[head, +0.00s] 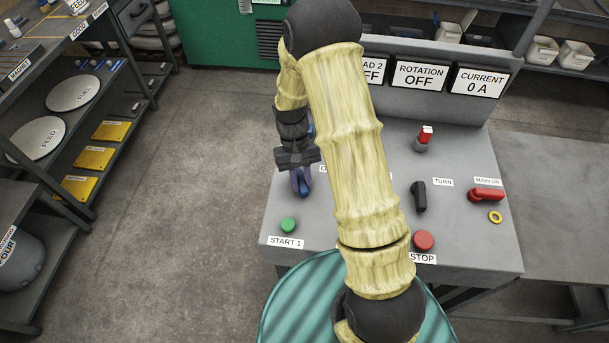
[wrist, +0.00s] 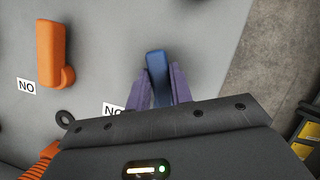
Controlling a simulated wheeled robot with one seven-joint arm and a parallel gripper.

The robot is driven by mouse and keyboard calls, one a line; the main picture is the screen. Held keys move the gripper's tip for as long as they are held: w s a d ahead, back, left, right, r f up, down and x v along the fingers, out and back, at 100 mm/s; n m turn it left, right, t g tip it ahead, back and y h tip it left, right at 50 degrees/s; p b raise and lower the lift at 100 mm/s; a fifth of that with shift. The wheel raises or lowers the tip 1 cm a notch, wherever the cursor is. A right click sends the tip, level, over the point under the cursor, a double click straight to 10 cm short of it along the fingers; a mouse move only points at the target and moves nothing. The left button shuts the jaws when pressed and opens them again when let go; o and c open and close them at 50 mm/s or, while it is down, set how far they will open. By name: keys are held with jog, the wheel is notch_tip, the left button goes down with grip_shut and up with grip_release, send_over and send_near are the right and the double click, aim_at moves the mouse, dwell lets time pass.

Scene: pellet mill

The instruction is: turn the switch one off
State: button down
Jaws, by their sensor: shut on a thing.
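A blue switch handle (wrist: 157,62) stands on the grey control panel (head: 283,203). My gripper (head: 301,182) is at the left part of the panel, with its purple fingers pointing down. In the wrist view my gripper (wrist: 161,80) is shut on the blue handle, one finger on each side. An upside-down label (wrist: 112,108), partly covered by my gripper, lies beside the handle. Whether this handle is marked as switch one I cannot read. My arm hides the middle of the panel in the head view.
An orange handle (wrist: 50,52) stands beside the blue one. The panel also bears a green START 1 button (head: 289,225), a red STOP button (head: 424,240), a black TURN knob (head: 420,197) and a red MAIN handle (head: 486,195). A display (head: 419,76) reads ROTATION OFF.

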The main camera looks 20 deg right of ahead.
jog(key=m, duration=0.1)
jog(key=a+m+y, duration=0.1)
jog(key=m, duration=0.1)
jog(key=m+y, duration=0.1)
jog(key=m, duration=0.1)
jog(key=shift+w+a+r+t+p, duration=0.1)
jog(key=shift+w+a+t+p, duration=0.2)
jog(key=shift+a+p, duration=0.1)
jog(key=c, duration=1.2)
grip_release()
jog(key=shift+c, duration=0.2)
jog(key=b+v, duration=0.2)
jog(key=v, duration=1.5)
jog(key=shift+r, duration=0.1)
